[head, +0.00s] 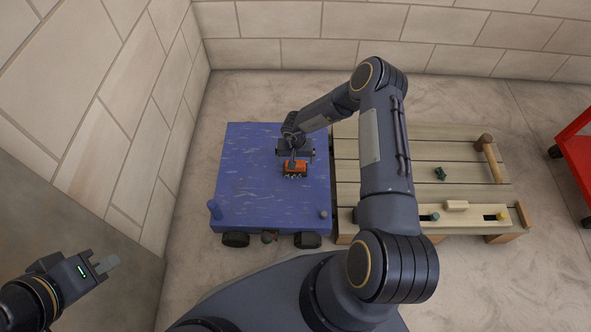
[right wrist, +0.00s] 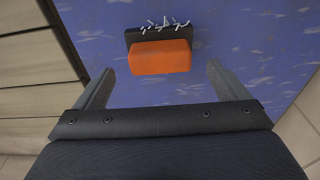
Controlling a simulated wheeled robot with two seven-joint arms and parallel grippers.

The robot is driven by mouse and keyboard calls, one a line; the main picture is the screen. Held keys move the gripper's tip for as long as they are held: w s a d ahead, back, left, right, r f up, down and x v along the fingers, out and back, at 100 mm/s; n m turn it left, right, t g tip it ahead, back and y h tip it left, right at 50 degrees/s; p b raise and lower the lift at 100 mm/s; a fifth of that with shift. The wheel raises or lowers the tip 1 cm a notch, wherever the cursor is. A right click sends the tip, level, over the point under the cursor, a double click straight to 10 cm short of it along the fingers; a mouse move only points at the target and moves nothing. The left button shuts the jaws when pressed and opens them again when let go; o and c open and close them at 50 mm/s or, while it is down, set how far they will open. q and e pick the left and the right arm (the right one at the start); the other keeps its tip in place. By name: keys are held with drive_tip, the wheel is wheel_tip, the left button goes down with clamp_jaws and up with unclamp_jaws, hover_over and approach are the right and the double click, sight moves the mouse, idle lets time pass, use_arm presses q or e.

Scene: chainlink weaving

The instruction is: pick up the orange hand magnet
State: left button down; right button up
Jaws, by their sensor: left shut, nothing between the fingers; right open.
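The orange hand magnet (head: 296,166) sits on the blue cart top (head: 245,190). In the right wrist view the magnet (right wrist: 160,57) is an orange block with a dark plate along its far side, and several small pale metal bits cling to that plate. My right gripper (head: 297,158) is over the magnet in the head view. In the right wrist view its open fingers (right wrist: 158,78) stand to the left and right, with the magnet just beyond the tips and not between them. My left gripper (head: 110,264) is shut and empty at the lower left, far from the cart.
A wooden slatted bench (head: 390,150) stands right of the cart, with a small dark green piece (head: 440,173), a wooden handle (head: 490,160) and slots along its front. A red object (head: 578,150) is at the far right. Tiled walls (head: 400,22) close the back and left.

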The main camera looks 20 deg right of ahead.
drive_tip(key=f+b, duration=0.1)
drive_tip(key=f, duration=0.1)
drive_tip(key=f+b, duration=0.1)
drive_tip(key=f, duration=0.1)
drive_tip(key=shift+w+d, duration=0.1)
drive_tip(key=shift+w, duration=0.1)
use_arm(q)
wheel_tip(320, 180, down, 2)
drive_tip(key=shift+f, duration=0.25)
use_arm(e)
drive_tip(key=shift+c, duration=0.4)
drive_tip(key=c, duration=1.2)
drive_tip(key=shift+r, duration=0.1)
